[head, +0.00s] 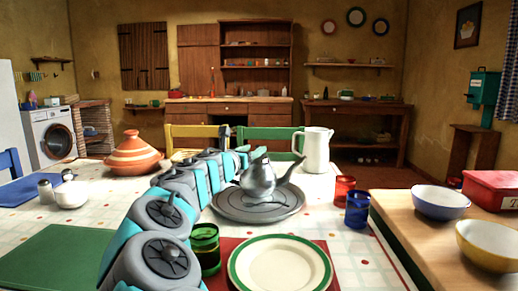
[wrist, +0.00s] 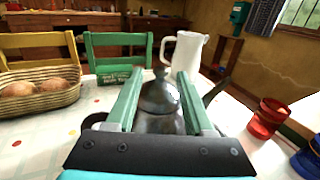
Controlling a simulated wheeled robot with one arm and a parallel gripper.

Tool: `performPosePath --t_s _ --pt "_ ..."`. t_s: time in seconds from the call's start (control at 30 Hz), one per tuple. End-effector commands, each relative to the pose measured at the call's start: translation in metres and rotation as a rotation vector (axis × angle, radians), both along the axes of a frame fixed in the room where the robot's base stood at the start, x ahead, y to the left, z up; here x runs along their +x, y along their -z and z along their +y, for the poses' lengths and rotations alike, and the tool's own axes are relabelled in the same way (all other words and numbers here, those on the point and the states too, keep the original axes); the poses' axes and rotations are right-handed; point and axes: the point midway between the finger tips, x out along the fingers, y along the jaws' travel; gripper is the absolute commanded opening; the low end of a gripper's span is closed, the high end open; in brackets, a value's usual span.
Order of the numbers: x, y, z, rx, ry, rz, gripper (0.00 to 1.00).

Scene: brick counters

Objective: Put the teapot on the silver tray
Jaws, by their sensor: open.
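The metal teapot (head: 259,182) stands upright on the round silver tray (head: 285,212), near its middle as far as the head view shows, with its spout toward the right. In the wrist view the teapot (wrist: 158,98) shows its domed lid and knob between the two green fingers. My gripper (wrist: 157,76) is open, with one finger on each side of the teapot. I cannot tell whether a finger touches it. In the head view my arm covers the tray's left edge and part of the teapot. The tray cannot be made out in the wrist view.
A white pitcher (head: 316,150) stands behind the tray. A red cup (head: 343,188) and a blue cup (head: 357,209) are to its right. A green glass (head: 206,248) and a plate (head: 280,265) are in front. A bread basket (wrist: 40,92) is at left in the wrist view.

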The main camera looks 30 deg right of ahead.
Motion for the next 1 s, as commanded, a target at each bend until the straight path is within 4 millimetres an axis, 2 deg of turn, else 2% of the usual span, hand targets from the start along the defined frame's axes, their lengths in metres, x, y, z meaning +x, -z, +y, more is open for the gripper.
performPosePath --t_s 0.2,0.4,1.0 --pt "-0.017 0.0 0.029 0.0 -0.002 0.0 0.53" --pt "-0.025 0.001 0.043 0.001 0.0 0.001 0.53" --pt "-0.028 0.001 0.046 0.002 0.001 0.001 0.53"
